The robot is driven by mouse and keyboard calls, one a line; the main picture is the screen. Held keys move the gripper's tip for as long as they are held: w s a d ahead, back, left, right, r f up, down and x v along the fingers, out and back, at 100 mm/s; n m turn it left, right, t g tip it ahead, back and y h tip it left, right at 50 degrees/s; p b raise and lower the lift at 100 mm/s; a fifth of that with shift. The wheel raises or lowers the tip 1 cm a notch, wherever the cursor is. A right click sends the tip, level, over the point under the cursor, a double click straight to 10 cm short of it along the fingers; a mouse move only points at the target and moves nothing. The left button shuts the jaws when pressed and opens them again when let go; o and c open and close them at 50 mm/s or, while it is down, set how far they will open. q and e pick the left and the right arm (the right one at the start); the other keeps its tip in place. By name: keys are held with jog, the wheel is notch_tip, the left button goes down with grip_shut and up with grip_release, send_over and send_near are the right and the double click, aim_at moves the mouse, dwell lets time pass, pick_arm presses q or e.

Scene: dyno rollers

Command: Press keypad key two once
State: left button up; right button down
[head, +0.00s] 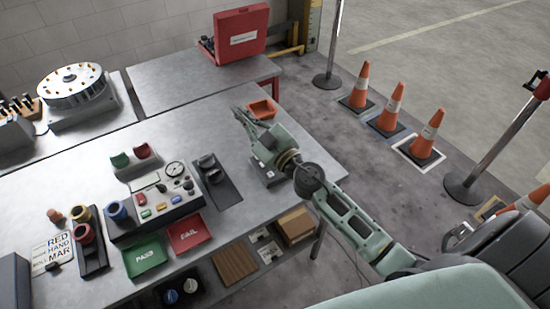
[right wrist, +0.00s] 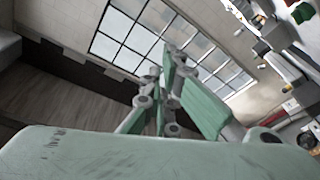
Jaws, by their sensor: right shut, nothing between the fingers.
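No keypad with readable keys can be made out. A small dark grey box (head: 268,179) lies on the steel table (head: 320,150), partly hidden by my right gripper and wrist; I cannot tell whether it is the keypad. My right gripper (head: 239,114) is above the table, behind that box, its fingers pointing up and left in the head view. It is shut and empty. The right wrist view shows its green fingers (right wrist: 172,75) against the windows and wall, with no key in front of them. My left gripper is not in view.
A control panel (head: 150,222) with coloured buttons and a gauge stands on the table, left of my arm. An orange bin (head: 262,107) is close beside the fingers. Green PASS (head: 145,256) and red FAIL (head: 188,233) trays lie at the front. Traffic cones (head: 358,88) stand on the floor.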

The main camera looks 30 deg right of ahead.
notch_tip(320, 180, down, 3)
jog(key=w+a+n+g+y, duration=0.3)
jog(key=n+y, duration=0.1)
jog(key=w+d+f+g+h, duration=0.1)
jog(key=d+f+g+h, duration=0.4)
jog(key=d+f, duration=0.5)
jog(key=d+g, duration=0.2)
jog(key=shift+w+d+f+h, duration=0.3)
jog(key=shift+w+f+h, duration=0.1)
jog(key=shift+f, duration=0.1)
notch_tip(320, 180, down, 7)
jog(key=b, duration=0.7)
jog(key=shift+f+b, duration=0.35)
jog(key=shift+f, duration=0.45)
jog(key=shift+f, duration=0.1)
